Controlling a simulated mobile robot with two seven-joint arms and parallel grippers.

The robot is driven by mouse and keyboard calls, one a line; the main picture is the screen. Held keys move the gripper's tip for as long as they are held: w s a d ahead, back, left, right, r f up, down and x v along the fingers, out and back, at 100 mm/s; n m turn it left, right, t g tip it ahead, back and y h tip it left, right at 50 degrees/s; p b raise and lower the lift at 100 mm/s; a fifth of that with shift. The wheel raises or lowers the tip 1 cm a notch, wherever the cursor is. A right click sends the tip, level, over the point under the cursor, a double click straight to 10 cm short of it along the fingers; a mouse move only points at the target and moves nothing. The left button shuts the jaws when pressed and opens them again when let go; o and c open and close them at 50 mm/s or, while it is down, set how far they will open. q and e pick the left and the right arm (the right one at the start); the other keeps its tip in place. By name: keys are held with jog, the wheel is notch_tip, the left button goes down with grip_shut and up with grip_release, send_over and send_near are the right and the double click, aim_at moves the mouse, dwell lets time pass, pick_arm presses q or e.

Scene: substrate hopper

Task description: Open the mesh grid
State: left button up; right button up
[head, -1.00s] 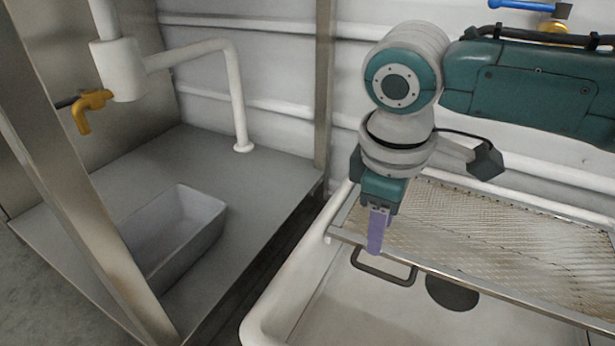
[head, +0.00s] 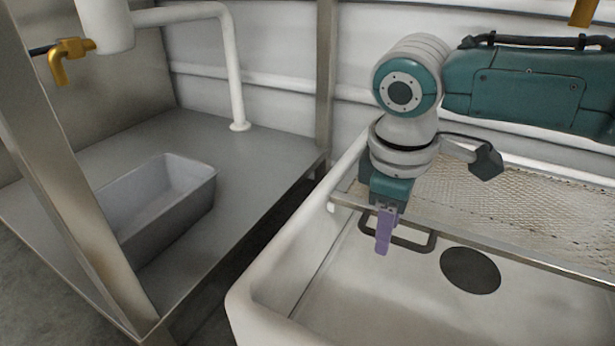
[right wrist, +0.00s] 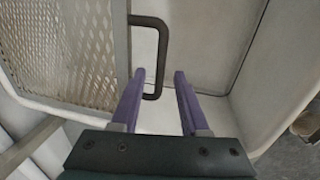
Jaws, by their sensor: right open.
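The mesh grid (head: 520,205) is a metal-framed sheet of mesh lying across the rear part of a white hopper. It also shows in the right wrist view (right wrist: 60,45). A dark loop handle (head: 415,247) sticks out from its front edge; in the right wrist view the handle (right wrist: 163,50) is beyond the fingers. My right gripper (head: 383,246) points down at the handle's left end, its purple fingers open. In the right wrist view the handle's near end lies by the fingertips (right wrist: 159,75), close to the left one. I cannot tell whether they touch. My left gripper is out of view.
The white hopper (head: 262,280) has a raised rim and a dark round opening (head: 470,271) in its floor. A metal bench (head: 255,165) at left holds a grey bin (head: 185,210), with a white pipe (head: 232,70) and a metal post (head: 325,90) behind. A dark gap separates bench and hopper.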

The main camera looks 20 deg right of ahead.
jog(key=shift+c, duration=0.4)
grip_shut()
dwell(1.0)
